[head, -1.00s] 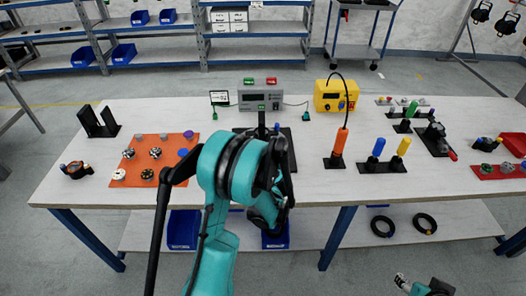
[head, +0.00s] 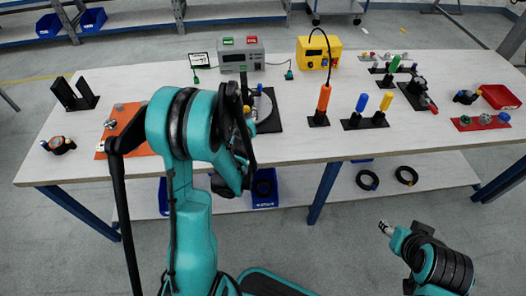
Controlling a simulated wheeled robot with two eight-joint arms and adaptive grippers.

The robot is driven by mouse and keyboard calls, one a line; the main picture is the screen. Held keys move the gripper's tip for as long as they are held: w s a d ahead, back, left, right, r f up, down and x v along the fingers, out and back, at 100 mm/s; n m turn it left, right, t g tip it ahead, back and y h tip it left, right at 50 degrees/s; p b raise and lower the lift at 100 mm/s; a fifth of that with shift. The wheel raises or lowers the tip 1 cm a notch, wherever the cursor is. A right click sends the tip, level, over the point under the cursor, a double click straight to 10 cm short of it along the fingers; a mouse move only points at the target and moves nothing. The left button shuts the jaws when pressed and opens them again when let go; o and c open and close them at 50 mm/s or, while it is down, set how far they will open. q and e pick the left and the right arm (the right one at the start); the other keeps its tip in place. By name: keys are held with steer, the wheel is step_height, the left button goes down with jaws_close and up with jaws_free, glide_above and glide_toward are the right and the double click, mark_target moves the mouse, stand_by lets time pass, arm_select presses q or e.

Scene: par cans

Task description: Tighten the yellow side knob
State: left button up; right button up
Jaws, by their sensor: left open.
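A black base plate (head: 271,121) on the table carries a dark upright post (head: 244,88), a grey rounded part and a small blue-topped cylinder (head: 258,91). A small yellow spot (head: 248,108), possibly the yellow side knob, shows low beside the post, partly covered by my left arm. My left gripper (head: 241,133) is open, at the near side of this fixture and largely hidden by its own arm; I cannot tell whether it touches anything. My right gripper (head: 386,228) is low at the right, in front of the table and away from the fixture; its jaw state is unclear.
A grey box with green and red buttons (head: 241,57) and a yellow instrument (head: 319,53) stand behind. An orange handle (head: 324,98) and blue and yellow handles (head: 386,101) stand right. An orange mat (head: 101,150) lies left, partly covered. The right front tabletop is clear.

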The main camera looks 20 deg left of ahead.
arm_select(q)
steer(key=s+d+r+m+g+h, duration=0.2)
steer(key=s+d+r+m, duration=0.1)
steer(key=s+d, duration=0.5)
steer(key=s+d+r+m+g+h, duration=0.2)
steer(key=s+d+r, duration=0.4)
steer(key=s, duration=0.5)
steer(key=shift+s+d+m+h+p, duration=0.3)
steer(key=shift+d+m, duration=0.6)
steer(key=shift+d, duration=0.45)
steer(key=s+d+m+g+h, duration=0.1)
steer(key=s+d, duration=0.2)
steer(key=s, duration=0.2)
steer(key=shift+s+m+g, duration=0.3)
steer(key=shift+s+m, duration=0.1)
steer(key=shift+d, duration=0.1)
